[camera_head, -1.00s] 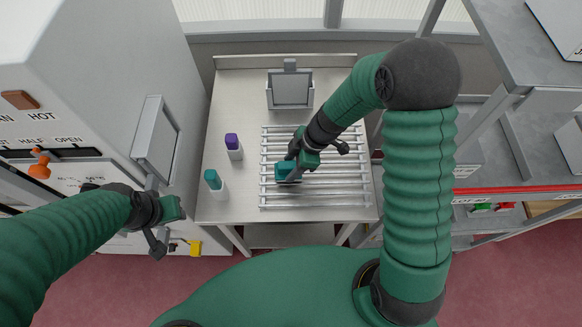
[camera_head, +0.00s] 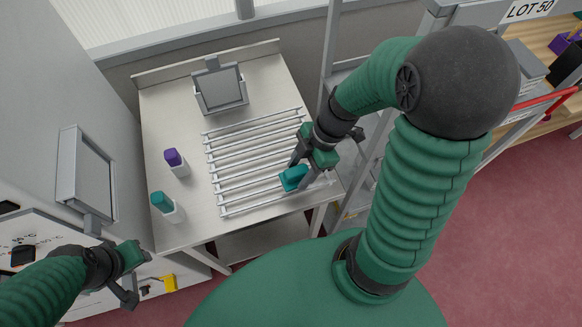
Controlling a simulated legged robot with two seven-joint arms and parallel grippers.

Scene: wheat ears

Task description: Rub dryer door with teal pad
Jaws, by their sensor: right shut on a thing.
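The teal pad (camera_head: 293,178) is in my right gripper (camera_head: 301,171), whose jaws are shut on it. It is over the front right part of the slatted rack (camera_head: 250,170) on the steel table; I cannot tell whether it touches the bars. A grey framed panel (camera_head: 88,182), which may be the dryer door, stands out from the pale machine at the left. My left gripper (camera_head: 138,262) is in front of the machine, below that panel. Its fingers are not clear, so I cannot tell its opening.
A grey bin with an upright plate (camera_head: 219,90) stands behind. Shelving (camera_head: 340,60) is close at the right.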

